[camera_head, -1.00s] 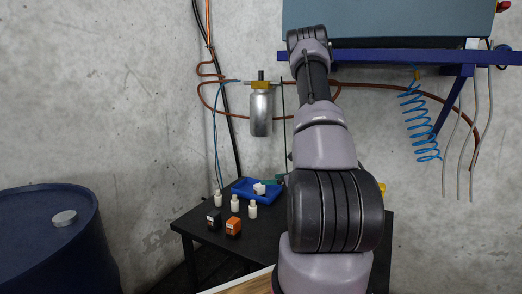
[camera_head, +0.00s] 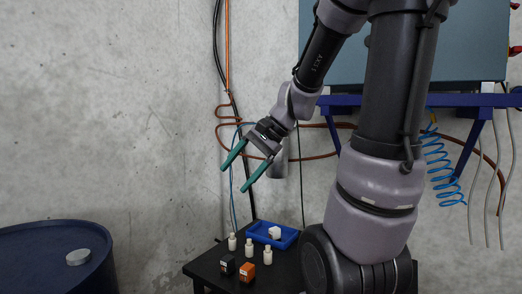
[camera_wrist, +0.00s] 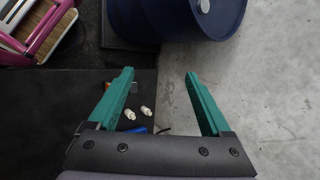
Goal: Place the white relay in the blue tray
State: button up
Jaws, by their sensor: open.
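The white relay (camera_head: 275,232), a small white block, sits inside the blue tray (camera_head: 290,238) at the back of the black table. A small blue part, likely the tray, shows between my fingers at the lower edge of the wrist view (camera_wrist: 138,130). My gripper (camera_head: 236,179) has green fingers spread apart with nothing between them. It is raised above and to the left of the tray, pointing down and left. In the wrist view my gripper (camera_wrist: 160,74) spans the table's edge and the floor; the white relay cannot be made out there.
Several small white bottles (camera_head: 249,249) stand in front of the tray. A black block (camera_head: 227,265) and an orange block (camera_head: 247,271) are nearer the table's front. A blue drum (camera_head: 50,262) stands at left. A metal canister and coiled blue hose (camera_head: 440,165) hang behind.

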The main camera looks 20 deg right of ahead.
jog(key=s+d+r+n+t+h, duration=0.3)
jog(key=s+r+n+h, duration=0.2)
jog(key=s+r+n, duration=0.1)
jog(key=shift+s+r+t, duration=0.3)
jog(key=shift+s, duration=0.25)
dwell(0.9)
